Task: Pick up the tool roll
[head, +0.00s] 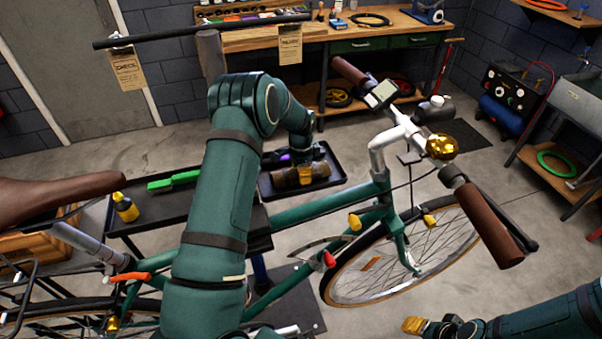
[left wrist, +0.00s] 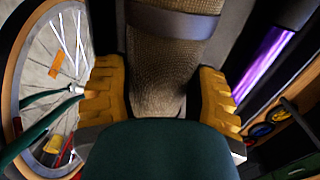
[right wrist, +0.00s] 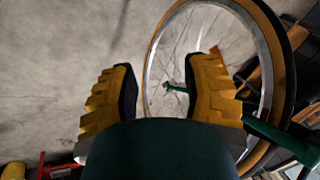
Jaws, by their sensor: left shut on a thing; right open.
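The tool roll (head: 300,175) is a brown fabric bundle with a darker strap, lying at the black tray on the far side of the bike. My left gripper (head: 306,174) reaches over the bike frame and is shut on it. In the left wrist view the tool roll (left wrist: 165,60) fills the space between the yellow fingers (left wrist: 160,95), which touch both its sides. I cannot tell whether the roll is clear of the tray floor. My right gripper (head: 425,327) is at the bottom right of the head view. In the right wrist view its fingers (right wrist: 160,95) are apart and empty.
The green bike (head: 320,208) stands between me and the black tray (head: 334,170). A purple cylinder (left wrist: 264,62) lies beside the roll. A workbench (head: 370,25) is behind.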

